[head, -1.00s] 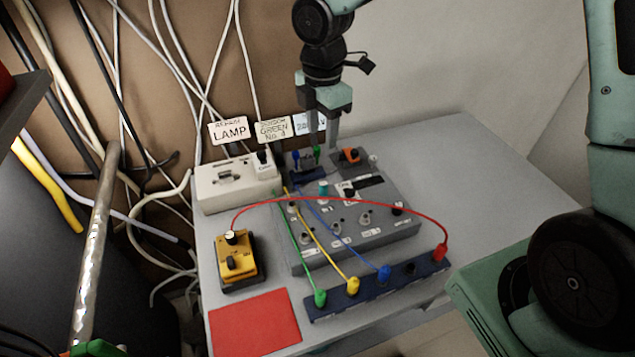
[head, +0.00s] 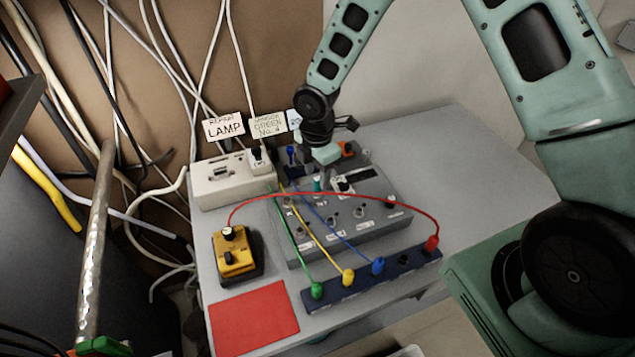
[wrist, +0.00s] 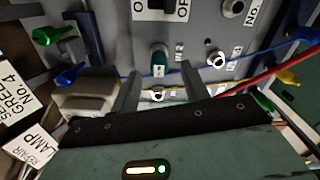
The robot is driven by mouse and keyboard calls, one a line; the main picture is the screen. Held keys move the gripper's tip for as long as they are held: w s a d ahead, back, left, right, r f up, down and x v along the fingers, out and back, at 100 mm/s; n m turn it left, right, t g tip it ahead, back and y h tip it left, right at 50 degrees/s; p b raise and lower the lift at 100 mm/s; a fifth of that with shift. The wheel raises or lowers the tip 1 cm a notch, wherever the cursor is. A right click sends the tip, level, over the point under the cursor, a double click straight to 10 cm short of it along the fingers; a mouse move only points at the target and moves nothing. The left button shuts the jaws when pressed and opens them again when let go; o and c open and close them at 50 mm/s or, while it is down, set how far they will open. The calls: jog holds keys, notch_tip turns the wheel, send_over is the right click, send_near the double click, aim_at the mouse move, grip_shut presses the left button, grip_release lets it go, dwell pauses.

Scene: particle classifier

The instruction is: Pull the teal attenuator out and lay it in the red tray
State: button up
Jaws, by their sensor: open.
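The teal attenuator (head: 317,184) is a small teal cylinder standing upright in the grey panel box (head: 375,232), near its back left. In the wrist view the attenuator (wrist: 159,58) appears between the tips of my gripper's two fingers (wrist: 160,72), which are apart with nothing clamped. I cannot tell whether a finger touches it. In the head view my gripper (head: 325,158) is just above and behind the attenuator, its fingertips hard to make out. The red tray (head: 255,318) is a bare red rectangle at the table's front left.
A red cable (head: 335,196) arches over the panel; green, yellow and blue cables run to a dark blue strip (head: 330,299) in front. A yellow box (head: 236,256) stands behind the tray. A white lamp box (head: 232,180) is at the back left. The table's right side is clear.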

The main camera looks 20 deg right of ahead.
aim_at(317, 178)
jog(key=shift+d+f, duration=0.1)
jog(key=shift+f, duration=1.4)
grip_shut()
notch_tip(317, 178, up, 10)
jog(key=shift+r+b, duration=0.1)
jog(key=shift+b, duration=0.4)
